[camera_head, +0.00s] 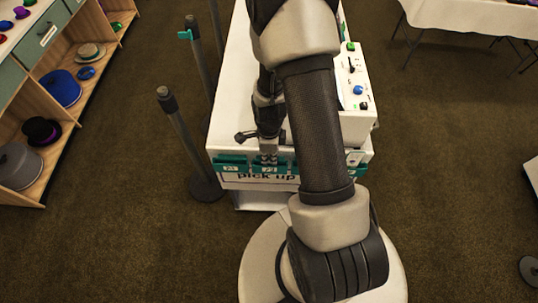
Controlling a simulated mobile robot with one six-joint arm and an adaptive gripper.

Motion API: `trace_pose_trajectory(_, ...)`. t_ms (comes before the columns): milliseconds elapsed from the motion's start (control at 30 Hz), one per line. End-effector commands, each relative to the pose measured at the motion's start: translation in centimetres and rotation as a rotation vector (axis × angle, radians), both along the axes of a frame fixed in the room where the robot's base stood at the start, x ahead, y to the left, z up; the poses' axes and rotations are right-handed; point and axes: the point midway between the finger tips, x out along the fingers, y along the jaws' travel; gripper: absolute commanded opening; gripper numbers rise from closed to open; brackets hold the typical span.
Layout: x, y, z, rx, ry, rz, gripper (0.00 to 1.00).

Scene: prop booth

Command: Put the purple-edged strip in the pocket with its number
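My gripper (268,156) points down over the front edge of the white counter (232,110), close above the pockets. It is small and dark in the head view, and I cannot tell whether its fingers are open or shut or hold anything. A row of teal pockets runs along the counter front: a left pocket (231,168) and a middle pocket (269,170) carry white number labels too small to read surely. A right pocket (357,171) shows partly past my arm. No purple-edged strip can be made out; my arm hides part of the row.
A "pick up" sign (240,178) is below the pockets. A white control box (352,118) with coloured buttons stands at the counter's right. Dark posts (178,125) stand at the left, near a shelf of hats (62,88).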

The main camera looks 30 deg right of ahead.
Motion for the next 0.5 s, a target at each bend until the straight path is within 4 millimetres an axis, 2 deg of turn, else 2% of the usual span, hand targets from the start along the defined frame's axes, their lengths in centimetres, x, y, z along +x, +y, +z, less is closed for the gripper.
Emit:
trace_pose_trajectory(67,0.0,0.0,0.01,0.0,0.0,0.0,0.0)
trace_pose_trajectory(400,0.0,0.0,0.01,0.0,0.0,0.0,0.24)
trace_pose_trajectory(500,0.0,0.0,0.01,0.0,0.0,0.0,0.28)
